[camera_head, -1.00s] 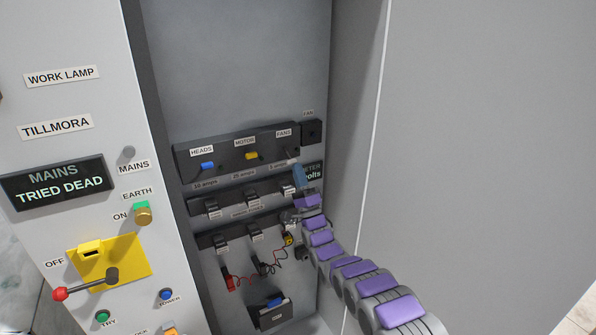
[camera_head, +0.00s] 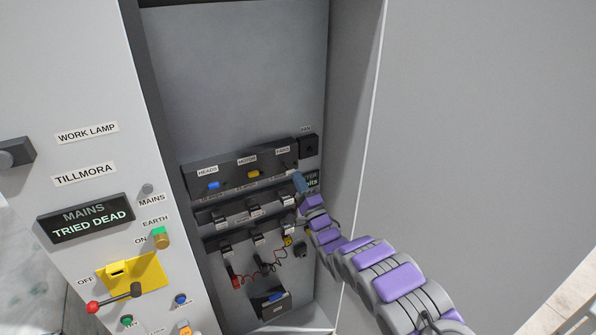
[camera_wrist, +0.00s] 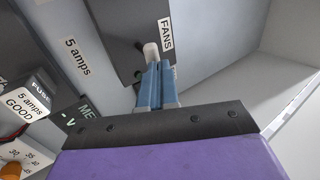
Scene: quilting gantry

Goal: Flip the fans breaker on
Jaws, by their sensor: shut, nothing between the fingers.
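The fans breaker has a pale, rounded toggle (camera_wrist: 151,51) beside the FANS label (camera_wrist: 166,33) in the wrist view. It sits at the right end of the dark breaker strip (camera_head: 230,172) in the head view, where the toggle itself is too small to read. My gripper (camera_wrist: 157,68) is shut, its blue fingers together with their tips right at the toggle. Whether they touch it, I cannot tell. In the head view my gripper (camera_head: 298,176) is just below the FANS label. Which way counts as on is not readable.
A blue toggle (camera_head: 213,185) under HEADS and a yellow toggle (camera_head: 253,174) are to the left on the strip. Fuse rows, a meter and leads lie below. The cabinet's side wall (camera_head: 345,120) is close on the right. A MAINS panel with a red-knobbed lever (camera_head: 115,299) is at left.

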